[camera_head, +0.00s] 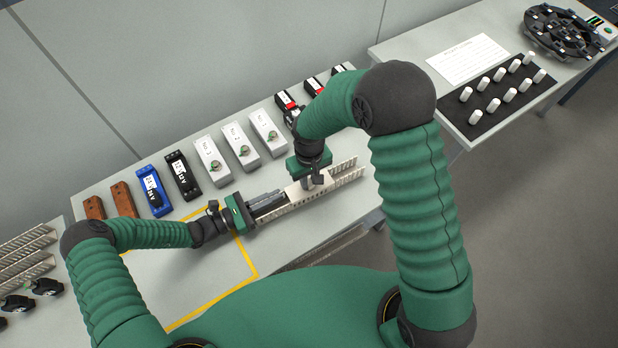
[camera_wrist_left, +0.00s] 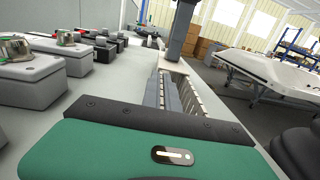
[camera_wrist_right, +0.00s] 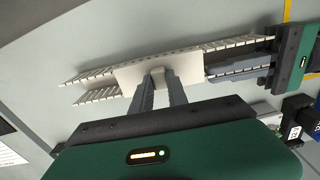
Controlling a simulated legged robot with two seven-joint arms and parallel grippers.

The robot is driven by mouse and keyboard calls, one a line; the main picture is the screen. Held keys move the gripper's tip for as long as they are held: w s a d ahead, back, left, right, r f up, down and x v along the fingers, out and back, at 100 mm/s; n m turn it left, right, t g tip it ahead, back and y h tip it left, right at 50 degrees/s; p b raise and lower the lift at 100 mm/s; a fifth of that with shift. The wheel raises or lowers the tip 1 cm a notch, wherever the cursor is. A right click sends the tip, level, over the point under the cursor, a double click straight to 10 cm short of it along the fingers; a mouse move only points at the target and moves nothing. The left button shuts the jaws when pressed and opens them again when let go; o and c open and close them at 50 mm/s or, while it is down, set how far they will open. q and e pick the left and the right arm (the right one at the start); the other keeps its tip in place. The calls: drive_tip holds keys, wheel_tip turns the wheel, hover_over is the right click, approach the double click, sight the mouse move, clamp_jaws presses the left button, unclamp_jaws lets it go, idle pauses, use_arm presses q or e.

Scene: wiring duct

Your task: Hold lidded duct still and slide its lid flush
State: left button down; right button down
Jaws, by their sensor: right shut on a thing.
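The pale slotted duct (camera_head: 346,173) lies diagonally on the table; it also shows in the right wrist view (camera_wrist_right: 95,84). A short white lid (camera_wrist_right: 128,75) covers its middle stretch, with open comb walls beyond it. My right gripper (camera_wrist_right: 158,76) comes down from above, shut on the lid, its grey fingers close together. My left gripper (camera_head: 268,204) lies low at the duct's left end, fingers pointing along it. In the left wrist view its fingers (camera_wrist_left: 170,98) run close together beside the comb wall. Whether they grip the duct is unclear.
Grey boxes (camera_head: 240,145), black and blue units (camera_head: 150,190) and brown blocks (camera_head: 122,197) line the table's back. Yellow tape (camera_head: 247,262) marks the front left. A side table holds a black mat (camera_head: 498,97) with white pegs and a round black rack (camera_head: 565,32).

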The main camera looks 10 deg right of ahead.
idle(0.3)
use_arm(q)
drive_tip(key=shift+d, duration=0.1)
use_arm(e)
drive_tip(key=w+d, duration=0.1)
drive_tip(key=d, duration=0.2)
drive_tip(key=w+d, duration=0.1)
drive_tip(key=d, duration=0.7)
drive_tip(key=shift+w+d, duration=0.2)
drive_tip(key=shift+w, duration=0.2)
drive_tip(key=c, duration=1.3)
unclamp_jaws()
drive_tip(key=shift+a, duration=0.1)
wheel_tip(320, 180, up, 12)
drive_tip(key=shift+a, duration=0.1)
